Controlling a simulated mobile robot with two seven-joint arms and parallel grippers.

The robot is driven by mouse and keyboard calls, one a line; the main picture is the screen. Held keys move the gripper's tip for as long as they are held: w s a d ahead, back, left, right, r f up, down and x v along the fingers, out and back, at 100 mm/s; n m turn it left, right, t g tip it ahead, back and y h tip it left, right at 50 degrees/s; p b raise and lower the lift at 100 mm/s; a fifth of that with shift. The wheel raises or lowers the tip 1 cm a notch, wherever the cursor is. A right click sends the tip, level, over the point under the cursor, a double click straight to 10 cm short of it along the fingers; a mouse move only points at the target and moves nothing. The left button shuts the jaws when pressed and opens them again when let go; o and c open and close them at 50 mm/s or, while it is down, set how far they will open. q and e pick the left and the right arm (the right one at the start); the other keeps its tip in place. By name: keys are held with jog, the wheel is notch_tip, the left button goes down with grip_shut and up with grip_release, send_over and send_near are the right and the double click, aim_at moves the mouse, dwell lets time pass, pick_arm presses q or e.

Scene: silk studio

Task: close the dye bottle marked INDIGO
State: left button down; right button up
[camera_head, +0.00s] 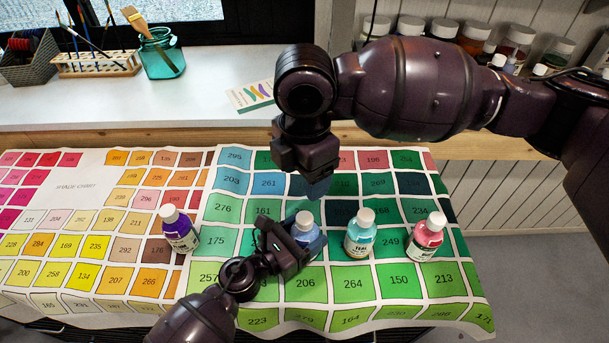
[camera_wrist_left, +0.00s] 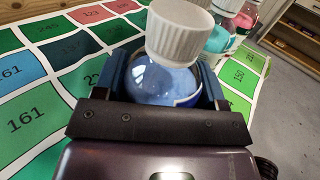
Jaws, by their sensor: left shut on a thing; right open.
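A blue bottle (camera_head: 305,221) with a white cap stands on the colour chart, its label mostly hidden, so I cannot read its name. My left gripper (camera_head: 308,238) is shut around its body. In the left wrist view, the blue bottle (camera_wrist_left: 160,80) sits between the fingers, and its white ridged cap (camera_wrist_left: 180,32) rests on top, looking slightly tilted; I cannot tell if it is tight. My right gripper (camera_head: 318,188) is open and empty, pointing down above and just behind the blue bottle.
A purple bottle (camera_head: 179,232) stands to the left; a teal bottle (camera_head: 360,237) and a pink bottle (camera_head: 427,238) stand to the right, all capped. Behind are a green jar (camera_head: 160,55), a brush rack (camera_head: 97,65) and a booklet (camera_head: 250,95) on a white ledge (camera_head: 200,105).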

pick_arm(q)
jog(key=shift+c, duration=0.6)
grip_release()
jog(key=b+v, duration=0.1)
jog(key=v, duration=0.8)
jog(key=shift+s+a+f, duration=0.15)
jog(key=shift+s+a, duration=0.45)
jog(key=shift+a, duration=0.1)
pick_arm(e)
jog(key=shift+f, duration=1.4)
